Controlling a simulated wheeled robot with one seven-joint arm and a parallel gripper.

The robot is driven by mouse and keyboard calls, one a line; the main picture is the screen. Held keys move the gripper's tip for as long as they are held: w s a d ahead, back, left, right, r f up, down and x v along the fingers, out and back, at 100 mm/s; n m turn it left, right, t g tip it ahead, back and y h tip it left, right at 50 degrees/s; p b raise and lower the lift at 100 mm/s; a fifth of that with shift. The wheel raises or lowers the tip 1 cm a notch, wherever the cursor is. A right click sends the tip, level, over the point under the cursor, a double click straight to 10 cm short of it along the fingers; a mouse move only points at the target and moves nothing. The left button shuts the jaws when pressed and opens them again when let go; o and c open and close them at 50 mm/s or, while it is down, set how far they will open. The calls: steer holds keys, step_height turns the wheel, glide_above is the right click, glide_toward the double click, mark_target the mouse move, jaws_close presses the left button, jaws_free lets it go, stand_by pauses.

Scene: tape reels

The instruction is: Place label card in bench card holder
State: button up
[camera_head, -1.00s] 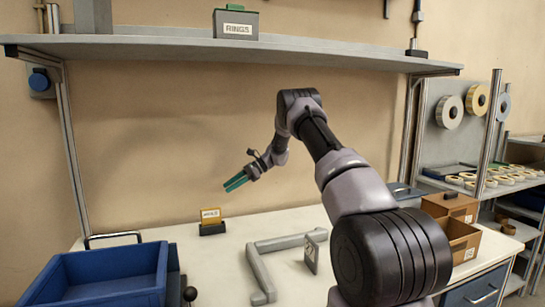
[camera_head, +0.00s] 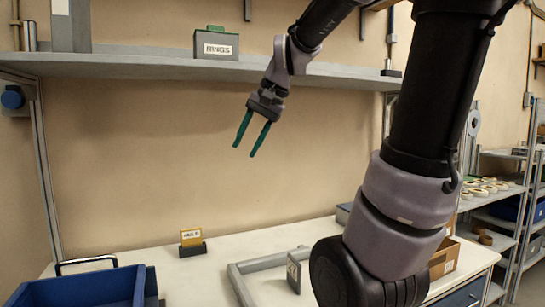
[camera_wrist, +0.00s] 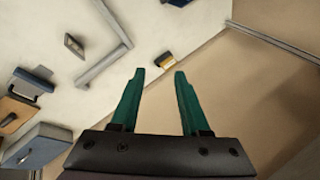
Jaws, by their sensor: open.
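A yellow card with a white printed label (camera_head: 191,236) stands upright in a small dark holder (camera_head: 192,250) on the bench, near the wall. The card also shows in the wrist view (camera_wrist: 164,60), just beyond my fingertips in the picture. A small grey stand with a white marked face (camera_head: 294,273) sits farther right on the bench; I cannot tell whether it is a card holder. My gripper (camera_head: 244,150) is open and empty, with green fingers pointing down. It is in the air well above the bench, below the shelf.
A blue bin (camera_head: 85,287) stands at the front left of the bench (camera_head: 230,262). A grey angled bar (camera_head: 240,282) lies beside the grey stand. Brown boxes (camera_head: 447,256) are at the right. The overhead shelf (camera_head: 130,66) carries a RINGS box (camera_head: 217,42).

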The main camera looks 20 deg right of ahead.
steer(key=s+d+f+n+t+h, duration=0.1)
steer(key=s+d+f+n+t, duration=0.1)
steer(key=s, duration=0.8)
steer(key=shift+n+t+h, duration=0.3)
steer(key=shift+h, duration=0.1)
steer(key=shift+d, duration=0.1)
stand_by(0.4)
